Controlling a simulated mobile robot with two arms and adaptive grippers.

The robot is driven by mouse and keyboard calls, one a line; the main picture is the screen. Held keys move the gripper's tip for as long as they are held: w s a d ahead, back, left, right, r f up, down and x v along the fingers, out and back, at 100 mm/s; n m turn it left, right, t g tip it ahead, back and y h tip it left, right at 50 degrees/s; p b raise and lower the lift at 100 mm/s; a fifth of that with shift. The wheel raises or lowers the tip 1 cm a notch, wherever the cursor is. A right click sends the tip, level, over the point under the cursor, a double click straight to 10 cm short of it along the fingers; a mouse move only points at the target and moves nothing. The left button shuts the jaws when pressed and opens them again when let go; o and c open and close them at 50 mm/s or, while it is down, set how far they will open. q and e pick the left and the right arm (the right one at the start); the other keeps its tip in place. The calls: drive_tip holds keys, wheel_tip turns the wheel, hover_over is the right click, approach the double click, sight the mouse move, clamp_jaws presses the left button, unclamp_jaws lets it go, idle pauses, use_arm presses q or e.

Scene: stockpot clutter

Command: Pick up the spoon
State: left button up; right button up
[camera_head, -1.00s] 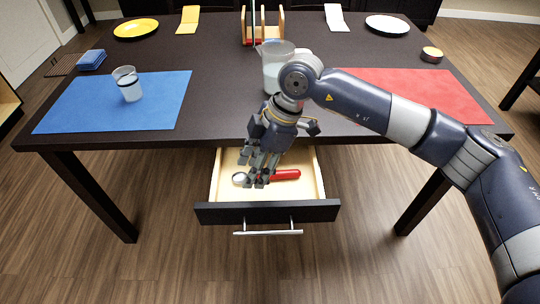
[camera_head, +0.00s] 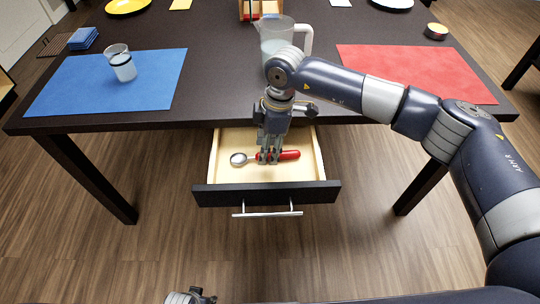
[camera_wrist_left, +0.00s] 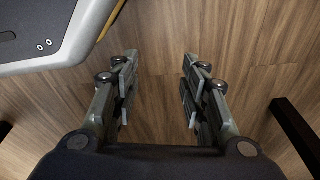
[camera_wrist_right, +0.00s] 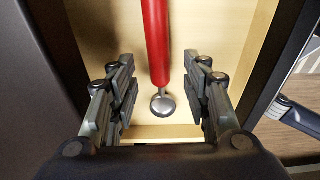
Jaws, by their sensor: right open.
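The spoon has a red handle (camera_head: 291,155) and a round metal bowl (camera_head: 238,158), and it lies in the open drawer (camera_head: 225,176). My right gripper (camera_head: 268,160) points down into the drawer over the spoon's middle, hiding part of it. In the right wrist view the spoon (camera_wrist_right: 156,45) lies between the two spread fingers of my right gripper (camera_wrist_right: 160,75), with a gap on both sides. My left gripper (camera_wrist_left: 157,70) is open and empty above the wooden floor; part of it shows at the bottom edge of the head view (camera_head: 190,297).
The drawer's black front and silver handle (camera_head: 267,213) face me, and its walls stand close around the right gripper. The table (camera_head: 215,85) above holds a pitcher (camera_head: 276,38), a glass (camera_head: 122,65), a blue mat (camera_head: 75,90) and a red mat (camera_head: 415,72).

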wheel_tip(320, 180, down, 2)
drive_tip(key=shift+a+f, duration=0.1)
drive_tip(key=shift+a, duration=0.05)
clamp_jaws()
